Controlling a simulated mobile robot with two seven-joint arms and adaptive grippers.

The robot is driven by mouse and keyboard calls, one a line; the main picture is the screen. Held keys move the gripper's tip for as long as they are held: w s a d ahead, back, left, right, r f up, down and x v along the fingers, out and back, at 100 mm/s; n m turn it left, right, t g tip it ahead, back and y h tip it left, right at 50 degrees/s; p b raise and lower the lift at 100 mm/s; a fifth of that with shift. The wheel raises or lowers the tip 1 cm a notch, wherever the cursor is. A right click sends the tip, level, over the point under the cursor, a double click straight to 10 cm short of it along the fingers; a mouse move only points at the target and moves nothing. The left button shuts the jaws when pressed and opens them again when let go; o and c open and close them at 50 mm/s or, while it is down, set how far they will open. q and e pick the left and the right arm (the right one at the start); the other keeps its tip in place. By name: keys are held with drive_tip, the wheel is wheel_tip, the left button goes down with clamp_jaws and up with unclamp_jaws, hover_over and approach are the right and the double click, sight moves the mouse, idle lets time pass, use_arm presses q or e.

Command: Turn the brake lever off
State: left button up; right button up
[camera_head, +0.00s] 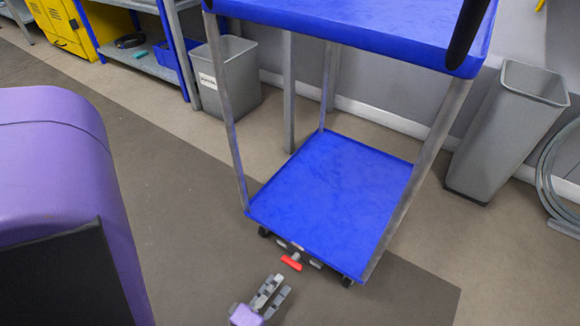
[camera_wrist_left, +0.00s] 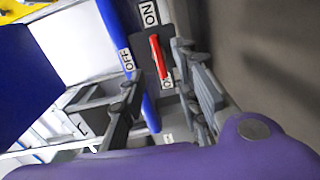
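The red brake lever (camera_head: 291,263) sits low on the front edge of the blue cart's bottom shelf (camera_head: 335,185). In the left wrist view the red lever (camera_wrist_left: 158,57) is on a dark plate, its upper end just below the ON label (camera_wrist_left: 149,13). The OFF label (camera_wrist_left: 126,60) is to its left. My left gripper (camera_head: 277,283) is just in front of the lever in the head view, fingers apart and empty. In the wrist view the gripper (camera_wrist_left: 156,70) has a finger to either side of the lever; contact cannot be told. My right gripper is not in view.
The cart's legs (camera_head: 418,180) and wheels stand close to the lever. A grey bin (camera_head: 510,130) stands right of the cart, another bin (camera_head: 228,75) behind left. A shelf rack (camera_head: 145,62) and yellow cabinet (camera_head: 62,25) are at back left. Floor before the cart is clear.

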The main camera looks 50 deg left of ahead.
sight(290, 266)
use_arm(q)
drive_tip(key=b+x, duration=0.2)
drive_tip(key=x, duration=0.6)
drive_tip(key=shift+w+a, duration=0.1)
drive_tip(key=shift+w, duration=0.3)
drive_tip(key=shift+n, duration=0.3)
clamp_jaws()
